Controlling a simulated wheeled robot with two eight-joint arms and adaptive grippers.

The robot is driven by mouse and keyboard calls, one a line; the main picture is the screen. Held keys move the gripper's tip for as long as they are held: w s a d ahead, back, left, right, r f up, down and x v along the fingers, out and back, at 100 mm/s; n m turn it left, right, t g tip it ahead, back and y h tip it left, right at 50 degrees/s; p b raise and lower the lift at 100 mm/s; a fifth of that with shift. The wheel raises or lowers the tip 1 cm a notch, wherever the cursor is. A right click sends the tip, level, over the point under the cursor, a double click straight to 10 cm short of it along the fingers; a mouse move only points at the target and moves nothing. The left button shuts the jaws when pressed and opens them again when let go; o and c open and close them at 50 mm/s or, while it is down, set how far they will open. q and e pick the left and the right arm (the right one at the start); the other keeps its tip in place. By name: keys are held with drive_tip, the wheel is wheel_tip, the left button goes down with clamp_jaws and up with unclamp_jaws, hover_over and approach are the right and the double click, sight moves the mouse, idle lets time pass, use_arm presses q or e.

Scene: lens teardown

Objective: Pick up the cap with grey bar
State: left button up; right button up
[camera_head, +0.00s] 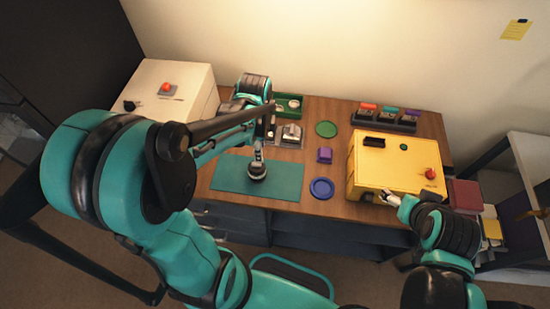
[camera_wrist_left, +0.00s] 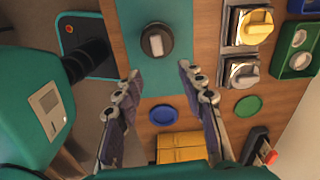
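The cap with grey bar (camera_wrist_left: 156,42) is a dark round piece with a pale grey bar across its top. It lies on the teal mat (camera_wrist_left: 178,14), and in the head view it shows as a dark round shape (camera_head: 257,172) near the mat's middle. My left gripper (camera_wrist_left: 161,72) is open and empty, its two fingers apart, with the cap seen beyond the gap between the fingertips. In the head view its fingers (camera_head: 258,152) are close to the cap, partly hidden by my arm. My right gripper (camera_head: 391,198) is at the front of the yellow box; its fingers are too small to read.
The yellow box (camera_head: 374,155) with a red button stands at the right. A blue disc (camera_head: 321,188), purple block (camera_head: 324,155) and green disc (camera_head: 326,129) lie between it and the mat. A silver-topped block (camera_head: 292,132) and green tray (camera_head: 276,112) are behind the mat.

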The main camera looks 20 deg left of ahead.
sight(256, 166)
use_arm(q)
drive_tip(key=f+b, duration=0.1)
drive_tip(key=f, duration=0.3)
drive_tip(key=f+b, duration=0.2)
drive_tip(key=f, duration=0.2)
drive_tip(key=shift+s+a, duration=0.1)
drive_tip(key=shift+a, duration=0.1)
drive_tip(key=shift+r, duration=0.1)
drive_tip(key=c, duration=0.9)
